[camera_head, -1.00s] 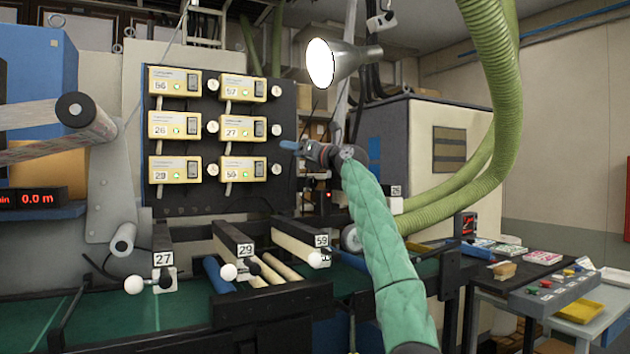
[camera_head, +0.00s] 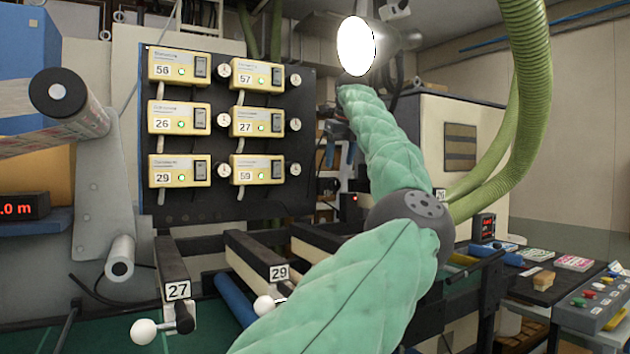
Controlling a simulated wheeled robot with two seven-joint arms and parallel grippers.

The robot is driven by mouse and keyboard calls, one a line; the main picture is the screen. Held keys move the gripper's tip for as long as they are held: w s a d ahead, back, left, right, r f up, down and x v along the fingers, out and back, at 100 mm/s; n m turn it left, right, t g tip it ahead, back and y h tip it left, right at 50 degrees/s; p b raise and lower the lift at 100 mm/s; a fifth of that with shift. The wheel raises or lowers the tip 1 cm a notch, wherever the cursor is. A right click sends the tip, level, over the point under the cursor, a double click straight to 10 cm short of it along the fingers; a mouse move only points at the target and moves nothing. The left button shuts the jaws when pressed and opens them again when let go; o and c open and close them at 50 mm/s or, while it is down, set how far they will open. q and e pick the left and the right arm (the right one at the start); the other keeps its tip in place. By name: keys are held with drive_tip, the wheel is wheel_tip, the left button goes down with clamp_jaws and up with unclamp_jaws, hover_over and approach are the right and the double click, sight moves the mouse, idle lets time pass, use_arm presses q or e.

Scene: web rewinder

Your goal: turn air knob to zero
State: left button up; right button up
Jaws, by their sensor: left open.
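Small round white dials sit beside yellow control boxes on a black panel (camera_head: 208,208). One dial (camera_head: 295,125) is right of the box marked 27 (camera_head: 250,122), and another (camera_head: 295,169) is right of the box marked 59 (camera_head: 250,170). I cannot tell which is the air knob, nor read any setting. My green left arm rises from the bottom and bends at a grey elbow. My left gripper (camera_head: 338,148) is small and partly hidden below the far end of the forearm, right of the panel. It is open and appears apart from the dials. My right gripper is out of view.
A bright lamp (camera_head: 357,47) hangs above my forearm. Black bars marked 27 (camera_head: 172,268) and 29 (camera_head: 256,254) stick out below the panel. A paper roll (camera_head: 60,105) is at left. Thick green hoses (camera_head: 527,100) and a side table with buttons stand at right.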

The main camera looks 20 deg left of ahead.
sight(336, 182)
use_arm(q)
drive_tip(key=shift+f, duration=0.35)
drive_tip(key=x, duration=0.3)
drive_tip(key=p+x, duration=0.1)
drive_tip(key=x, duration=0.1)
drive_tip(key=shift+w+a+f, duration=0.2)
drive_tip(key=shift+a+f, duration=0.1)
drive_tip(key=shift+w+f, duration=0.1)
drive_tip(key=shift+f, duration=0.4)
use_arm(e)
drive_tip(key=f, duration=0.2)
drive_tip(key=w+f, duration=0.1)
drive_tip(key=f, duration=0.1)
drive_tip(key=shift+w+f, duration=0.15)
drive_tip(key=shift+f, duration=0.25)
use_arm(q)
drive_tip(key=c, duration=1)
drive_tip(key=shift+o, duration=0.2)
